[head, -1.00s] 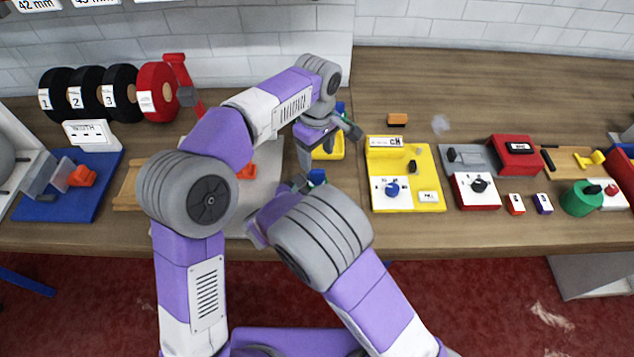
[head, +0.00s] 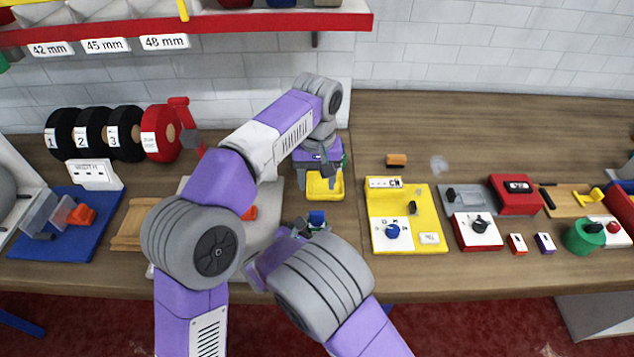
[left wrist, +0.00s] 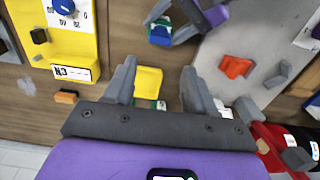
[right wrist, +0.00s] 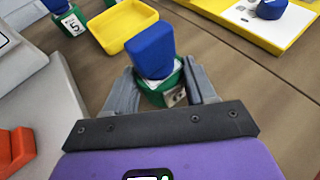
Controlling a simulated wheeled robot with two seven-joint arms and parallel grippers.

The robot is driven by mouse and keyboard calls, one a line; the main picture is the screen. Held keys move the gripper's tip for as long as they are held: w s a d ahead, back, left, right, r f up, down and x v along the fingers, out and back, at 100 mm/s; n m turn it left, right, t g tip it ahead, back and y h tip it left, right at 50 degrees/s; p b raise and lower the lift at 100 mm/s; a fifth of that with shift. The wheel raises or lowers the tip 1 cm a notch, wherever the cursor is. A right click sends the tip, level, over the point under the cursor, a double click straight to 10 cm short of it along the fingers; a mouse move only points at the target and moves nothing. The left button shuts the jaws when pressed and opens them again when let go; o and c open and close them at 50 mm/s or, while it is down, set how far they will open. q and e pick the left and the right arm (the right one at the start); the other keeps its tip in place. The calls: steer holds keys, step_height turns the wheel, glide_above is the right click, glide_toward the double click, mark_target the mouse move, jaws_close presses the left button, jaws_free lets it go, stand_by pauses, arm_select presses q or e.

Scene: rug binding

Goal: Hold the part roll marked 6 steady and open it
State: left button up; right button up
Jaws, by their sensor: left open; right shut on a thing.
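The part roll in my right gripper has a blue top and a green body (right wrist: 152,55). It also shows in the head view (head: 317,218) and at the top of the left wrist view (left wrist: 160,32). The blue top sits on the green body; its number cannot be read. My right gripper (head: 302,232) is shut on the green body, just in front of the yellow tray (head: 325,192). My left gripper (left wrist: 158,85) is open and empty, its fingers apart above the tray's far side. A similar blue and green roll marked 5 (right wrist: 70,22) stands left of the tray in the right wrist view.
A yellow panel with a blue knob (head: 405,232) lies to the right. A grey plate with an orange piece (head: 250,213) is partly hidden behind my left arm. Black rolls (head: 95,135) and a red roll (head: 160,133) stand at the back left.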

mark_target(317, 212)
arm_select(q)
step_height(317, 212, down, 12)
steer(key=shift+r, duration=0.1)
stand_by(0.5)
steer(key=c, duration=0.9)
steer(key=shift+c, duration=0.2)
steer(key=shift+r, duration=0.25)
steer(key=shift+r, duration=0.9)
